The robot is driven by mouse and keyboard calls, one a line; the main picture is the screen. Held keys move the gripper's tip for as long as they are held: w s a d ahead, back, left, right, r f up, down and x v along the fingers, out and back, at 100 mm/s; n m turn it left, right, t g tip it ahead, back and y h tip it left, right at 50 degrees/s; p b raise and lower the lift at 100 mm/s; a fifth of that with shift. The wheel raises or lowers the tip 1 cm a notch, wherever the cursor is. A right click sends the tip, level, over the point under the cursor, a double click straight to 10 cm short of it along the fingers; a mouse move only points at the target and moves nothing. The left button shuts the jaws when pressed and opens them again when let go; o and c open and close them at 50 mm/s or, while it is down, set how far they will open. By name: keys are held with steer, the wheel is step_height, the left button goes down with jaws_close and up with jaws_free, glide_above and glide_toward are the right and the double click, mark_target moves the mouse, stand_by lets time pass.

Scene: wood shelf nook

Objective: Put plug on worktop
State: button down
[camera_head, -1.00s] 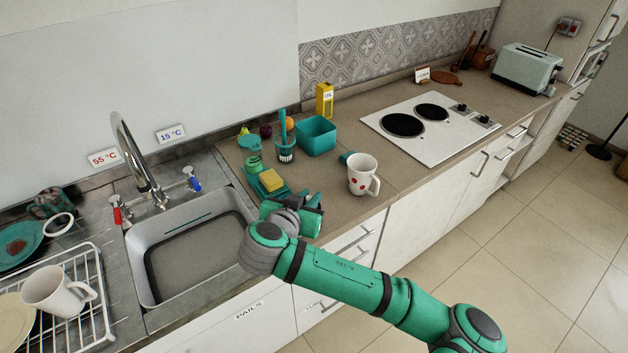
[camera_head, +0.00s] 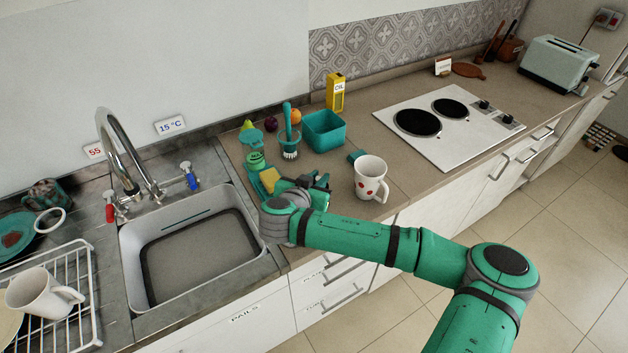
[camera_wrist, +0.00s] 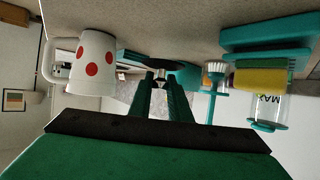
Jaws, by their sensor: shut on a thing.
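My gripper (camera_head: 320,182) is low over the front of the worktop (camera_head: 345,215), between the sink and the spotted mug, partly hidden by my own wrist. In the wrist view its two fingers (camera_wrist: 160,82) are closed on a small dark thing with a metallic part, which I take to be the plug (camera_wrist: 160,64).
The white mug with red dots (camera_head: 369,178) stands close to the right. The sink (camera_head: 190,245) is on the left, the hob (camera_head: 447,118) on the right.

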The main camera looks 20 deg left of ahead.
steer(key=shift+w+a+f, duration=0.1)
steer(key=shift+w+f, duration=0.35)
steer(key=shift+f, duration=0.05)
steer(key=shift+a+f, duration=0.15)
steer(key=shift+f, duration=0.15)
steer(key=f, duration=0.3)
steer(key=shift+w+a, duration=0.2)
steer(key=shift+w+a+f, duration=0.1)
steer(key=shift+f, duration=0.1)
steer(key=shift+a, duration=0.15)
steer(key=c, duration=1.6)
jaws_free()
steer(key=shift+s, duration=0.2)
steer(key=shift+c, duration=0.2)
steer(key=shift+d, duration=0.2)
steer(key=v, duration=1.2)
steer(key=shift+w+d, duration=0.1)
